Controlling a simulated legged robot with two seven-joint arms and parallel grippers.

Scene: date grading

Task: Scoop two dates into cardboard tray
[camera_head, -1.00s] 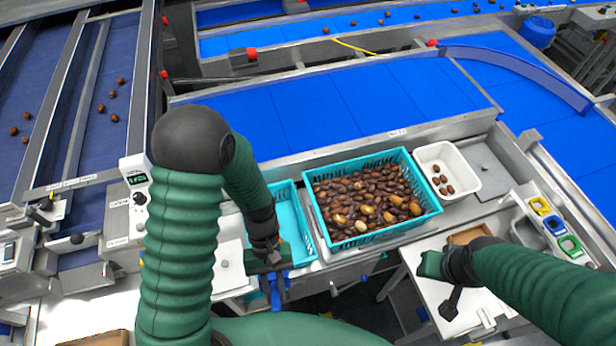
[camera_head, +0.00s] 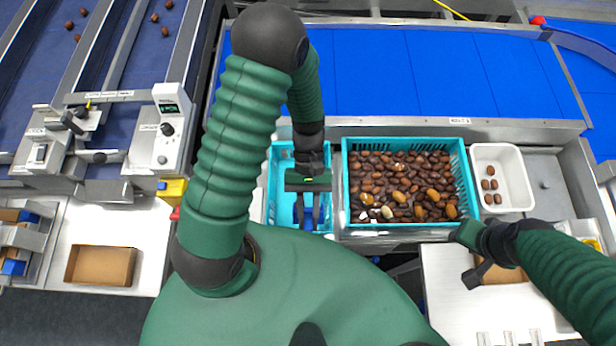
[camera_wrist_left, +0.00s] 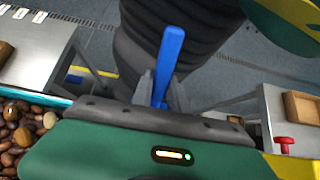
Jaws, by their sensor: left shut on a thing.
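My left gripper (camera_head: 308,208) is over the near part of a narrow turquoise bin. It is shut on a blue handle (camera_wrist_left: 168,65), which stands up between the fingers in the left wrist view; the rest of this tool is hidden. Many brown dates, some paler, fill a turquoise crate (camera_head: 468,190) just right of that gripper. A cardboard tray (camera_head: 100,265) lies empty on the white bench at left. Another cardboard tray (camera_head: 510,276) is partly hidden by my right arm. My right gripper (camera_head: 478,260) hangs over the right bench; its fingers are unclear.
The narrow turquoise bin (camera_head: 283,160) is left of the crate. A white tub (camera_head: 515,165) with several dates is right of it. A control box (camera_head: 172,130) and yellow block (camera_head: 172,190) stand near the left bench. A blue conveyor (camera_head: 420,80) runs behind.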

